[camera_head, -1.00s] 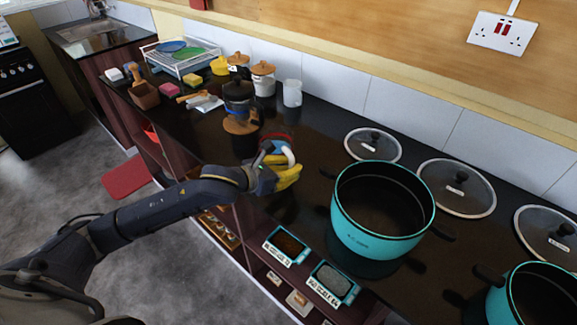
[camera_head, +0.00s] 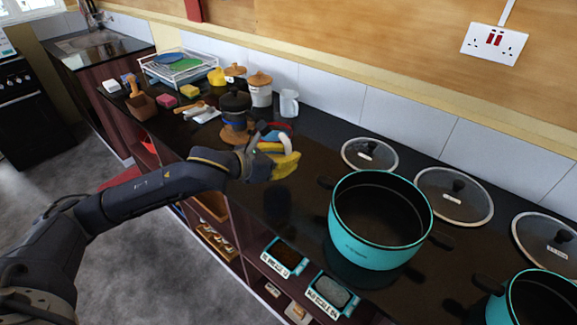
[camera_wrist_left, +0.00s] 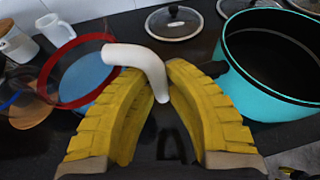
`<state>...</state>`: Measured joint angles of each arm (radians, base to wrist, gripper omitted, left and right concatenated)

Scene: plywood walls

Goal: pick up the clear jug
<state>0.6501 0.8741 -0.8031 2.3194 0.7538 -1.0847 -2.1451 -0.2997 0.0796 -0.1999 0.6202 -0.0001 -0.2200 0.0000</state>
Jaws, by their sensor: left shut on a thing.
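The clear jug (camera_wrist_left: 83,72) has a red rim, a bluish see-through body and a white curved handle (camera_wrist_left: 145,62). In the head view its red and blue parts (camera_head: 272,134) show just beyond my left gripper (camera_head: 287,165), partly hidden by it. My left gripper, with yellow ribbed fingers, also shows in the left wrist view (camera_wrist_left: 165,105). It is shut on the white handle, which passes between the fingers. The jug's base is hidden, so I cannot tell whether it touches the counter.
A teal pot (camera_head: 375,240) stands right of the gripper, with glass lids (camera_head: 369,154) behind it.

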